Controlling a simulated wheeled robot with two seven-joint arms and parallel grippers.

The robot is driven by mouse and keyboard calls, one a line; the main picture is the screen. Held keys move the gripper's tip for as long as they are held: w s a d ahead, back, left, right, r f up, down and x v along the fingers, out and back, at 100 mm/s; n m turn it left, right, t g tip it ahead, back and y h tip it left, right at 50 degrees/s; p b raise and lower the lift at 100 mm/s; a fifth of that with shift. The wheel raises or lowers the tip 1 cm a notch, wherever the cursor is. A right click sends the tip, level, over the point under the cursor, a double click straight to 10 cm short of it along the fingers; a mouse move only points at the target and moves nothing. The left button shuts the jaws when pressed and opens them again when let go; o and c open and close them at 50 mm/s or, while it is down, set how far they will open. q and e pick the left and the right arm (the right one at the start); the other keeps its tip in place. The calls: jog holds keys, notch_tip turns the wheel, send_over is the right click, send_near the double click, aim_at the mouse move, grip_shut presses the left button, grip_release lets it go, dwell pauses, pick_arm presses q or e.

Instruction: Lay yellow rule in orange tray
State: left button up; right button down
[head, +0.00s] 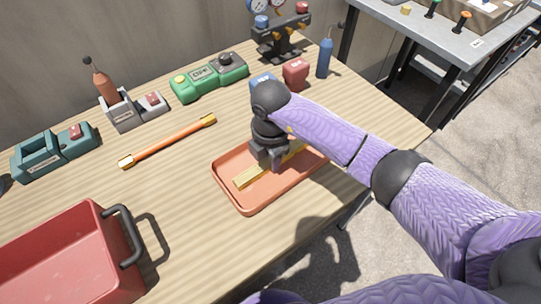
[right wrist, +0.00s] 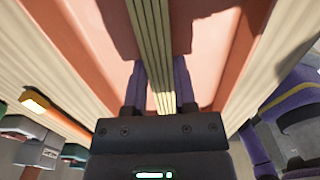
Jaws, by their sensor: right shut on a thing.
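The orange tray (head: 248,204) lies on the wooden table. The yellow rule (head: 245,179) is a long flat strip, lengthwise over the tray floor and within its rim as far as I see. My right gripper (head: 270,164) is shut on the rule near its middle. In the right wrist view, the rule (right wrist: 149,35) runs between the fingers (right wrist: 158,88), with the tray floor (right wrist: 85,30) behind it. I cannot tell whether the rule touches the floor. My arm hides part of the tray's far side. My left gripper is out of view.
An orange bar with yellow ends (head: 168,142) lies left of the tray. A red bin (head: 75,262) with a black handle stands front left. Green (head: 208,78), grey (head: 135,110) and teal (head: 53,149) devices, a gauge set (head: 281,38) and a blue bottle (head: 325,58) line the back.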

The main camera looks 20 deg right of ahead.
jog(key=shift+c, duration=2.1)
grip_release()
pick_arm(q)
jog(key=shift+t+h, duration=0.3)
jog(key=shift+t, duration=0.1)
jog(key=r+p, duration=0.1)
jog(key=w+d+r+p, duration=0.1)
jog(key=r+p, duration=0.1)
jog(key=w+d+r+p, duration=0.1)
jog(key=p, duration=0.1)
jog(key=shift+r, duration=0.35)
pick_arm(e)
notch_tip(320, 180, up, 12)
jog(key=shift+r, duration=0.15)
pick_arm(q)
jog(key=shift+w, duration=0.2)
